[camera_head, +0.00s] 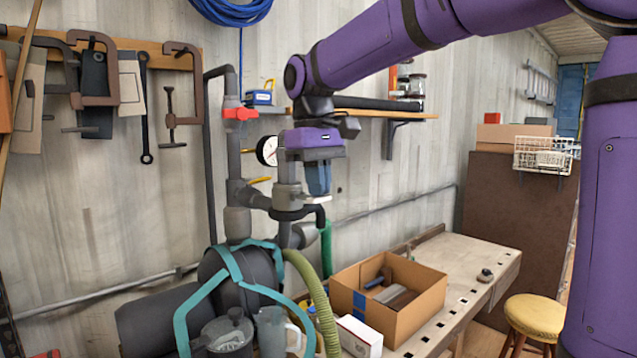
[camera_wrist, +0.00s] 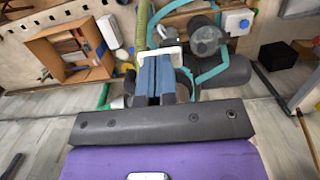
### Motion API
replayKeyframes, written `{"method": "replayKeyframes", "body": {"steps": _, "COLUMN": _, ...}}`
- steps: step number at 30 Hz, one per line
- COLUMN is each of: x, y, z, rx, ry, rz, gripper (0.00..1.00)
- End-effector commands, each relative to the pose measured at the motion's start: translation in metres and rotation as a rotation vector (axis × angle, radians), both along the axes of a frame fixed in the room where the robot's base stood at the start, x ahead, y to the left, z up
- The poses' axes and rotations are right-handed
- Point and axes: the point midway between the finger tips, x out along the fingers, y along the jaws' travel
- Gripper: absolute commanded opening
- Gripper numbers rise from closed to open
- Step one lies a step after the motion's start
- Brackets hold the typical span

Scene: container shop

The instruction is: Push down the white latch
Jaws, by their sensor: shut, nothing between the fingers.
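My gripper (camera_head: 319,190) points down with its blue fingers closed together, beside the grey upright pipe. In the wrist view the closed fingers (camera_wrist: 154,68) reach away from the grey palm. A small white piece, which looks like the white latch (camera_head: 323,199), shows just under the fingertips. In the wrist view the white latch (camera_wrist: 172,50) shows around the finger ends, partly hidden by them. I cannot tell whether the fingertips touch it. The grey pipe fitting (camera_head: 286,195) stands directly left of the fingers.
A red-handled valve (camera_head: 239,114) and a round gauge (camera_head: 267,150) are on the pipework to the left. A green hose (camera_head: 312,290) and teal-strapped tank (camera_head: 262,268) stand below. A cardboard box (camera_head: 420,312) sits on the workbench (camera_head: 478,262). A shelf (camera_head: 385,112) is behind my arm.

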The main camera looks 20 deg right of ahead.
Motion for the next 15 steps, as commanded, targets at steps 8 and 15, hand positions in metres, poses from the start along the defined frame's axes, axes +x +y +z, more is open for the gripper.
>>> {"method": "replayKeyframes", "body": {"steps": 8, "x": -0.003, "y": -0.001, "z": -0.003, "rx": 0.019, "ry": -0.059, "rz": 0.000, "gripper": 0.00}}
{"method": "replayKeyframes", "body": {"steps": 15, "x": -0.008, "y": -0.003, "z": -0.013, "rx": 0.070, "ry": -0.214, "rz": -0.001, "gripper": 0.00}}
